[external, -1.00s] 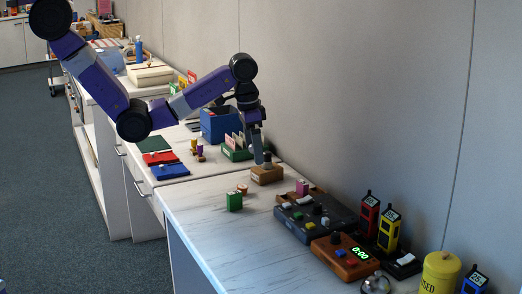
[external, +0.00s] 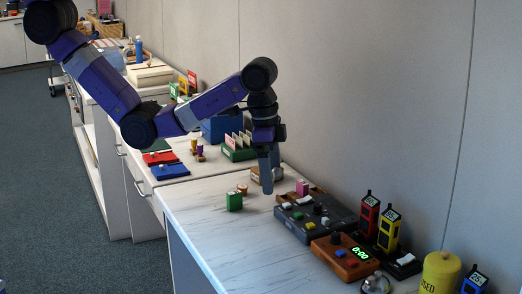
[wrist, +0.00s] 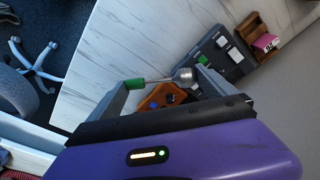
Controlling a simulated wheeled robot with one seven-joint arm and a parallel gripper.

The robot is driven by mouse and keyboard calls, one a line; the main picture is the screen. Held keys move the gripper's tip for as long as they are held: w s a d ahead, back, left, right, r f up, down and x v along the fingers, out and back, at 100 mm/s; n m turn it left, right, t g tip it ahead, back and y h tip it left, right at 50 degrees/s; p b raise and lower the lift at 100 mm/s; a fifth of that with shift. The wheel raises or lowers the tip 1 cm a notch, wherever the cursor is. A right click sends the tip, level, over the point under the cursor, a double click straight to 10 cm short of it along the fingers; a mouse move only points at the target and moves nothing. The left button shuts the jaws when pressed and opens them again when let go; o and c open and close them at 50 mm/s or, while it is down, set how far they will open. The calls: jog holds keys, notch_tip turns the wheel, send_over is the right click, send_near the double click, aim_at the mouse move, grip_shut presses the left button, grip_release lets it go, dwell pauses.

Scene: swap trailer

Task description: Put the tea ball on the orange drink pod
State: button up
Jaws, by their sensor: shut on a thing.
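The tea ball cannot be made out in the external view.
A dark control panel (external: 312,218), a pink box (external: 302,187) and an orange timer (external: 345,258) are to the right. The front left of the worktop (external: 225,245) is clear.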

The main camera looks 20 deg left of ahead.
aim_at(272, 248)
notch_tip(272, 248, down, 18)
jog(key=shift+f, duration=0.2)
dwell(0.4)
jog(key=shift+w+f, duration=0.1)
jog(key=shift+f, duration=0.1)
jog(key=o, duration=1.1)
jog(key=r, duration=0.3)
jog(key=a+r, duration=0.1)
jog(key=r, duration=0.7)
jog(key=shift+a+r, duration=0.1)
jog(key=shift+a, duration=0.05)
jog(key=shift+r, duration=0.35)
jog(key=shift+c, duration=0.3)
jog(key=shift+a+r, duration=0.1)
jog(key=shift+r, duration=0.05)
jog(key=c, duration=1)
